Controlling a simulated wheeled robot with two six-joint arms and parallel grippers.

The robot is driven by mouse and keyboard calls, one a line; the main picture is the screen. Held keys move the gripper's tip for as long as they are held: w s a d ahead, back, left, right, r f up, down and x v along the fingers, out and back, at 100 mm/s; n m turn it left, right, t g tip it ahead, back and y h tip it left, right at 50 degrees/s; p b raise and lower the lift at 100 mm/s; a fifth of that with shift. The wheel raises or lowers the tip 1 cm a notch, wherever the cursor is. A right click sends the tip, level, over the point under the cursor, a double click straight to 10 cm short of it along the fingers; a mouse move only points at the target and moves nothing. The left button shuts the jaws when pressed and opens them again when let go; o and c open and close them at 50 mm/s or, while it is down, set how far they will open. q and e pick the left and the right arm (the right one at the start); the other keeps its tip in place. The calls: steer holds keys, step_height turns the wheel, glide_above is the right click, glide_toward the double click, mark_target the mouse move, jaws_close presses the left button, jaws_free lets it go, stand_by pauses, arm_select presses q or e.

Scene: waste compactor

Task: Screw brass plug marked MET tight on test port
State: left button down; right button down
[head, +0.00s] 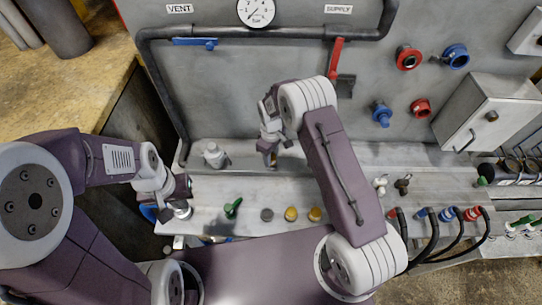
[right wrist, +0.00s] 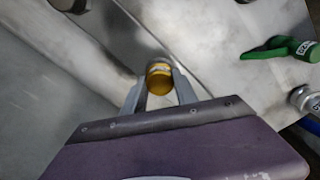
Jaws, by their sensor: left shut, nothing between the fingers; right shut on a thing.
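My right gripper (head: 270,158) is shut on a brass plug (right wrist: 160,77), which shows yellow between the two fingertips in the right wrist view. No MET marking can be read on it. In the head view the gripper points down over the back of the metal bench, and the plug is mostly hidden by the fingers. Two more brass plugs (head: 291,213) (head: 315,214) stand on the bench. My left gripper (head: 186,190) is shut and empty at the left of the bench, close to a silver fitting (head: 181,209). I cannot tell which fitting is the test port.
A pale grey fitting (head: 213,154) stands at the back left. A green-handled part (head: 232,208) and a grey cap (head: 267,214) are along the front. The back panel carries a gauge (head: 257,12), a blue lever (head: 195,42) and a red lever (head: 336,60). Black hoses (head: 433,235) hang at right.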

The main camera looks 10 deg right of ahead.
steer(key=m, duration=0.5)
steer(key=shift+m, duration=0.3)
steer(key=m, duration=0.4)
steer(key=shift+m, duration=0.4)
steer(key=c, duration=0.9)
jaws_free()
steer(key=shift+c, duration=0.2)
